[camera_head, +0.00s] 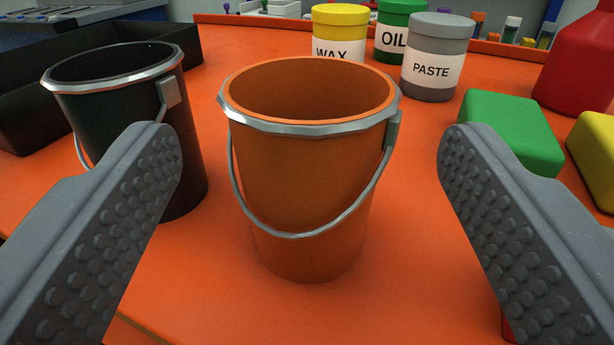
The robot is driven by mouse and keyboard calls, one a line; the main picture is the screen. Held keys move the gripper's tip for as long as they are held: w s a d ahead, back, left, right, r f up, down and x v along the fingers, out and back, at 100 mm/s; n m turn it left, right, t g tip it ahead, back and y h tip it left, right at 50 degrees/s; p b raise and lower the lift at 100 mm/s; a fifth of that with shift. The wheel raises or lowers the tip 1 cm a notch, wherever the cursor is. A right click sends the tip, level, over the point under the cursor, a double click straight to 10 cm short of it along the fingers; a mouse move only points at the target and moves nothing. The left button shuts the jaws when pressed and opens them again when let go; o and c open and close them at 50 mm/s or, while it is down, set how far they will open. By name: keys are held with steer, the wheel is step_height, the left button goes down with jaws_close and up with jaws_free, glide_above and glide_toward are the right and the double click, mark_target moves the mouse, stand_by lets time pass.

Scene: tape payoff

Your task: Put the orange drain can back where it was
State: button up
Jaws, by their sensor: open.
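The orange drain can (305,170) stands upright on the orange table in the middle of the view. It is a bucket with a silver rim, and its wire handle hangs down across the front. Its inside looks empty as far as I can see. My gripper (308,150) is open, with one grey studded finger on each side of the can. Clear gaps show between the can and both fingers, and the gap on the right is wider.
A black bucket (115,85) stands close on the left, partly behind my left finger. A black tray (185,42) lies behind it. WAX (340,20), OIL (393,22) and PASTE (436,40) tins stand behind the can. Green (510,125) and yellow (597,150) blocks and a red container (580,65) are right.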

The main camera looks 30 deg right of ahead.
steer(key=shift+b+v, duration=0.4)
steer(key=shift+v, duration=0.85)
steer(key=shift+b+v, duration=1.3)
steer(key=shift+b, duration=0.55)
steer(key=shift+w+r, duration=0.1)
steer(key=w+a+r+n+y, duration=0.1)
steer(key=a+r+n+y, duration=0.15)
steer(key=a+r, duration=0.9)
steer(key=w+a+r+n+y, duration=0.2)
steer(key=a+r+y, duration=0.1)
steer(key=a+r, duration=0.85)
steer(key=s+a+r+y, duration=0.2)
steer(key=s+a+r, duration=0.5)
steer(key=a+r, duration=0.1)
steer(key=shift+a+r+n+g+y, duration=0.3)
steer(key=shift+a+r+n+y, duration=0.1)
steer(key=shift+r+n, duration=0.1)
steer(key=shift+r, duration=0.1)
step_height(320, 180, up, 13)
steer(key=p, duration=1.3)
